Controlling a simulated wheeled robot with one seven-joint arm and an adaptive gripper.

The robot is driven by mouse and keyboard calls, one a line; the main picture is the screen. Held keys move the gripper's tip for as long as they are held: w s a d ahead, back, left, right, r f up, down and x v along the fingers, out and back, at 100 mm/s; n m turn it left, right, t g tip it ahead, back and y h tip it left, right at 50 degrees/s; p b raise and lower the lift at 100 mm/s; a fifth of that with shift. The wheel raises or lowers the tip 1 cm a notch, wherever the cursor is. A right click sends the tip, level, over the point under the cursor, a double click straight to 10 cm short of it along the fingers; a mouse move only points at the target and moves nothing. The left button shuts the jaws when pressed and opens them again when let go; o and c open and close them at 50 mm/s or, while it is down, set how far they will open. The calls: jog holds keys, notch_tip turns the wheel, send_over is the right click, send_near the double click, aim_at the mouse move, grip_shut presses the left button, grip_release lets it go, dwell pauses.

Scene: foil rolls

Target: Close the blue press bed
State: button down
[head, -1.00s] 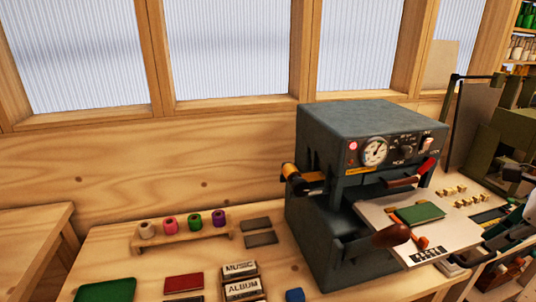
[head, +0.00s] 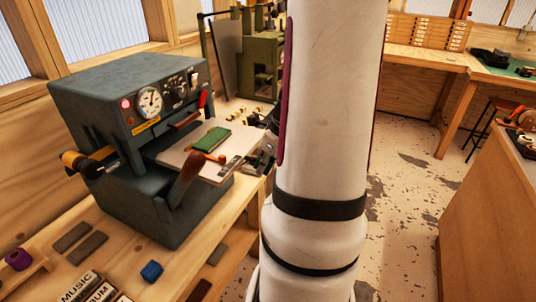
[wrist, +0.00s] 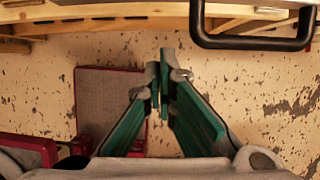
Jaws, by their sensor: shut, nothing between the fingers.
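The blue-grey press (head: 90,110) stands on the wooden bench at the left of the head view. Its pale flat bed (head: 178,159) sticks out of the front toward the right. A green book (head: 212,139) lies on the bed. A brown-handled lever (head: 185,176) is beside the bed's near side. My gripper (wrist: 160,75) shows in the wrist view with its green-padded fingers together and nothing between them, above the floor. In the head view my white arm stands in front and hides most of the area right of the bed, so the distance from gripper to bed is unclear.
In the wrist view a black U-shaped bar (wrist: 250,43) and a wooden edge are at the top, and a red-framed panel (wrist: 110,105) is below left. Floor (head: 410,200) is open at right.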

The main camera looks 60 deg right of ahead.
aim_at(192, 144)
jog(key=w, duration=0.3)
jog(key=shift+w+r, duration=0.2)
jog(key=shift+w, duration=0.15)
jog(key=shift+a, duration=0.1)
jog(key=w+b, duration=0.1)
jog(key=w, duration=0.5)
jog(key=w+a+b, duration=0.1)
jog(key=w+b, duration=0.1)
jog(key=w, duration=0.5)
jog(key=w+b, duration=0.1)
jog(key=w, duration=0.6)
jog(key=shift+w+a, duration=0.15)
jog(key=shift+a, duration=0.15)
jog(key=shift+w+b, duration=0.3)
jog(key=shift+w, duration=0.5)
jog(key=shift+w+a, duration=0.1)
jog(key=shift+r, duration=0.15)
jog(key=v, duration=1.1)
jog(key=shift+s+r, duration=0.3)
jog(key=shift+s, duration=0.05)
